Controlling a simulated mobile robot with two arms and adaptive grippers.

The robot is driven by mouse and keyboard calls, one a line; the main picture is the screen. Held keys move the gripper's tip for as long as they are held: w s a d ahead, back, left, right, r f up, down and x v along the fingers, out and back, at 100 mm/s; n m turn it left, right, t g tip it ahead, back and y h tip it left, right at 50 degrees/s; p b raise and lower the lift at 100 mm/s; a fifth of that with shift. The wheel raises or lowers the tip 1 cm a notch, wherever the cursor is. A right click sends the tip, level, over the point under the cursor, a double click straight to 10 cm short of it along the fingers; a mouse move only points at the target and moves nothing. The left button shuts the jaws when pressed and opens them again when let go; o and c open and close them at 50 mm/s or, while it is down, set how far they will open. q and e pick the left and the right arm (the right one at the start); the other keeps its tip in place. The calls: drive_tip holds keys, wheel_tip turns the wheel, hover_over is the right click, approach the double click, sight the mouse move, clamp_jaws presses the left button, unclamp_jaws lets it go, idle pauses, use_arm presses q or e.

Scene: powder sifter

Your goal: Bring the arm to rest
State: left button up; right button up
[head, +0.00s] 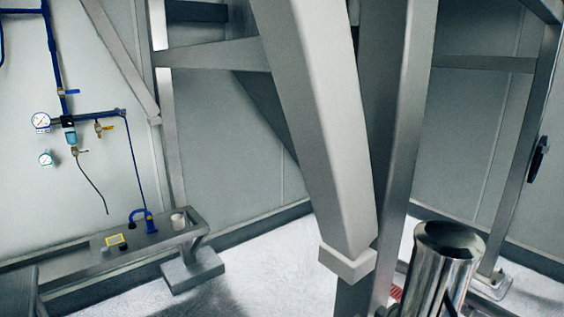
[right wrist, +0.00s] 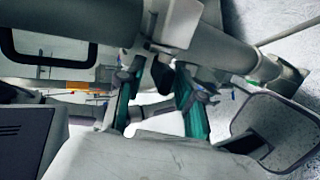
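My right gripper (right wrist: 160,128) shows in the right wrist view. Its two fingers with teal inner pads stand wide apart, and I see nothing held between them. Pale grey, rounded surfaces lie close below and around the fingers; I cannot tell for sure what they are. Neither gripper shows in the head view, and my left gripper is not seen in either view.
Thick grey steel beams (head: 315,125) fill the middle of the head view. A shiny metal cylinder (head: 432,280) stands at the lower right. A low metal bench (head: 75,267) runs along the left wall, below a pressure gauge (head: 40,121) and blue piping. Pale floor lies between.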

drive_tip(key=shift+a+f+y, duration=0.1)
drive_tip(key=shift+f+y, duration=0.05)
drive_tip(key=shift+y, duration=0.65)
drive_tip(key=shift+f+m+y, duration=0.1)
drive_tip(key=shift+m+y, duration=0.2)
drive_tip(key=shift+y, duration=1.2)
